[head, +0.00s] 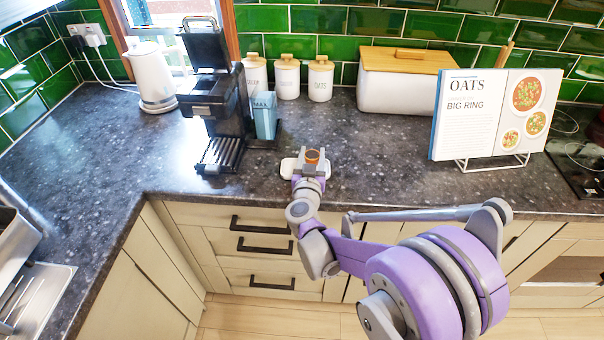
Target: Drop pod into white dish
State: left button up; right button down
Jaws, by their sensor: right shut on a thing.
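My right gripper (311,161) reaches over the dark counter and is shut on a small pod (312,156) with an orange side and a dark brown top. The pod looks upright between the fingers. A pale, wide shape (288,168) shows on both sides of the gripper; I cannot tell whether it is the white dish or part of the gripper. No other white dish shows clearly. The pod's height above the counter is hard to judge. My left gripper is not in view.
A black coffee machine (212,100) with its lid up and a blue-grey container (265,115) stand left of the gripper. A white kettle (152,78), canisters (288,78) and a bread bin (400,90) stand behind. A cookbook (490,112) stands right. Counter between is clear.

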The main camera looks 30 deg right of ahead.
jog(key=shift+f+b, duration=0.3)
jog(key=shift+f, duration=0.6)
jog(key=shift+c, duration=1)
grip_release()
jog(key=v, duration=1.1)
jog(key=shift+b, duration=0.3)
jog(key=shift+w, duration=0.1)
